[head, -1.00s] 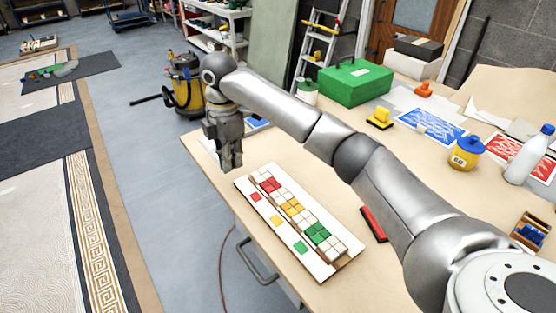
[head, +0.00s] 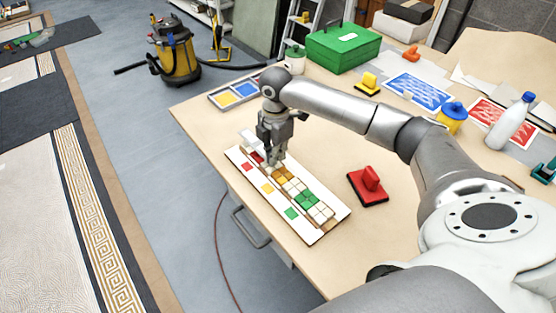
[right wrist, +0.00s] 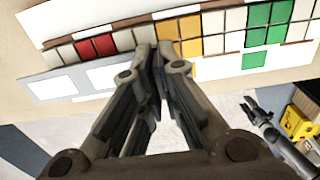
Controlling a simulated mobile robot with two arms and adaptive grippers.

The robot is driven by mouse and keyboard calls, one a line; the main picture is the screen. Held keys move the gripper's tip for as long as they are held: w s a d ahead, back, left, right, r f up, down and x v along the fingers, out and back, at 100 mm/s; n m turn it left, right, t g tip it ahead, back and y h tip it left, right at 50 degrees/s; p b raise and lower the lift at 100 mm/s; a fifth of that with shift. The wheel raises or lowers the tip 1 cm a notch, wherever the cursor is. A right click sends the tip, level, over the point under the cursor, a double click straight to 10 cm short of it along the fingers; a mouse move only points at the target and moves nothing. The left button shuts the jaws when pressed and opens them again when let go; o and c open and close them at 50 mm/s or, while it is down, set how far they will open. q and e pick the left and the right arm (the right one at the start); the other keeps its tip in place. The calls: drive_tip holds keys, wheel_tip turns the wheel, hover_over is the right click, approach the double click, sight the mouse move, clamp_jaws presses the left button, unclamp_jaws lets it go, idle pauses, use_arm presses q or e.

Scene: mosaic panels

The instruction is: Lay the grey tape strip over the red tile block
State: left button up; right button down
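The red tile block (head: 257,157) is in the tile row at the far end of the white board (head: 232,153). In the right wrist view the red tiles (right wrist: 98,47) lie between off-white tiles, left of the fingertips. My right gripper (head: 277,162) points down over the row, by the red and yellow tiles. In the right wrist view its fingertips (right wrist: 158,52) meet, with nothing clearly between them.
Yellow tiles (head: 281,174) and green tiles (head: 307,200) continue the row. A red-handled tool (head: 370,186) stands right of the board. A shallow tray with coloured squares (head: 232,97) lies behind it. The table edge runs close along the board's left side.

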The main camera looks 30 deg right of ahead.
sight(278, 170)
drive_tip(key=f, duration=0.1)
drive_tip(key=f+p, duration=0.1)
drive_tip(key=f, duration=0.1)
drive_tip(key=shift+s+d+f+p, duration=0.2)
drive_tip(key=shift+d+p, duration=0.1)
drive_tip(key=shift+d, duration=0.05)
drive_tip(key=shift+f, duration=0.2)
drive_tip(key=c, duration=2.1)
unclamp_jaws()
drive_tip(key=shift+f, duration=0.1)
drive_tip(key=o, duration=0.5)
drive_tip(key=shift+c, duration=0.2)
use_arm(q)
drive_tip(key=shift+s+a+r, duration=0.65)
drive_tip(key=shift+s+r, duration=0.1)
drive_tip(key=shift+s, duration=0.05)
drive_tip(key=shift+s+f+b, duration=0.2)
drive_tip(key=shift+f+b, duration=1.25)
use_arm(e)
wheel_tip(278, 170, up, 12)
